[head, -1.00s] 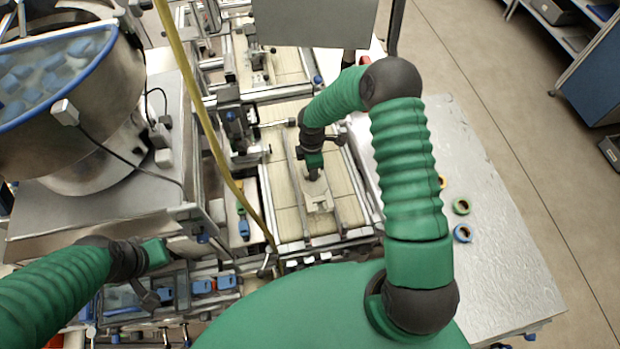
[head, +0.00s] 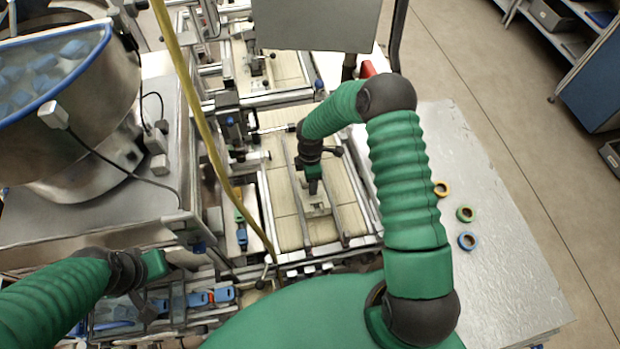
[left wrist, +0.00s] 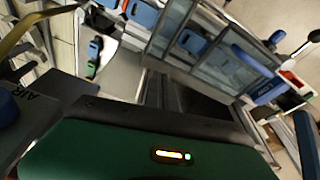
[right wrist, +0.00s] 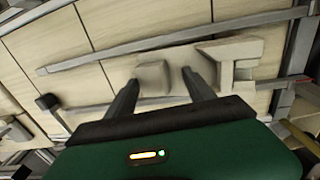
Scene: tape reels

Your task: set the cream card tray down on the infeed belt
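The cream card tray (head: 318,208) lies on the infeed belt (head: 285,225), between the belt's metal rails. My right gripper (head: 313,190) is directly over it and hides part of it. In the right wrist view the two fingers (right wrist: 160,82) stand apart, with a cream block of the tray (right wrist: 152,76) between their tips. A gap shows beside the right-hand finger. The tray's notched part (right wrist: 232,58) is to the right of the fingers. My left gripper (head: 148,303) hangs over the blue-part fixtures at the lower left, its fingers not clearly shown.
A steel bowl feeder with blue parts (head: 50,75) stands at the left. A yellow hose (head: 190,95) crosses in front of the belt's left side. Small coloured reels (head: 466,214) lie on the silver table (head: 500,270) at the right. A grey panel (head: 315,22) hangs at the top.

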